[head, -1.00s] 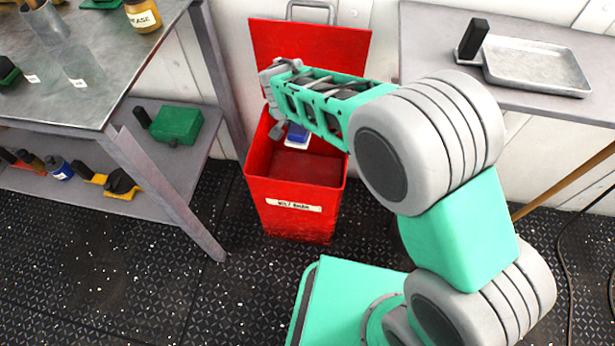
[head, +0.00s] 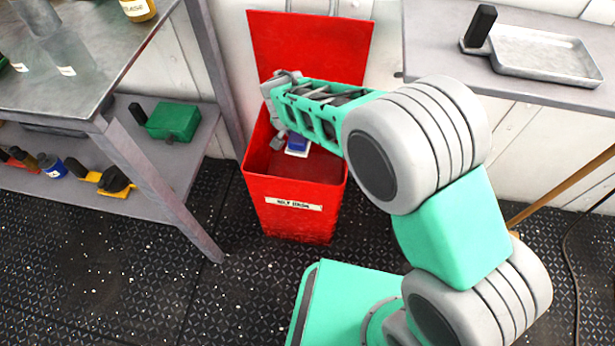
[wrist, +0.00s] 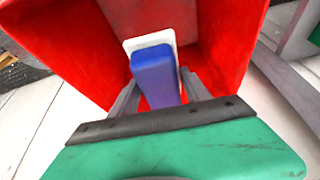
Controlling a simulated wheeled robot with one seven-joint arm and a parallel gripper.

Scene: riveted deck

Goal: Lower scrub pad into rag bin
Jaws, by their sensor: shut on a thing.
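The scrub pad (wrist: 153,72) has a blue block-shaped grip on a white base, and my gripper (wrist: 158,90) is shut on the blue part. In the head view the pad (head: 297,146) shows just below my gripper (head: 284,138), inside the mouth of the red rag bin (head: 296,208). The bin stands on the floor with its lid (head: 310,45) raised at the back and a label on its front. In the wrist view the red bin walls (wrist: 225,45) surround the pad. My arm hides part of the bin's right side, and I cannot tell whether the pad touches the bin's bottom.
A metal workbench (head: 60,85) with a lower shelf (head: 140,190) stands left of the bin; a green box (head: 172,119) sits on that shelf. At the right, a grey bench (head: 425,50) holds a metal tray (head: 555,57). The dark floor before the bin is clear.

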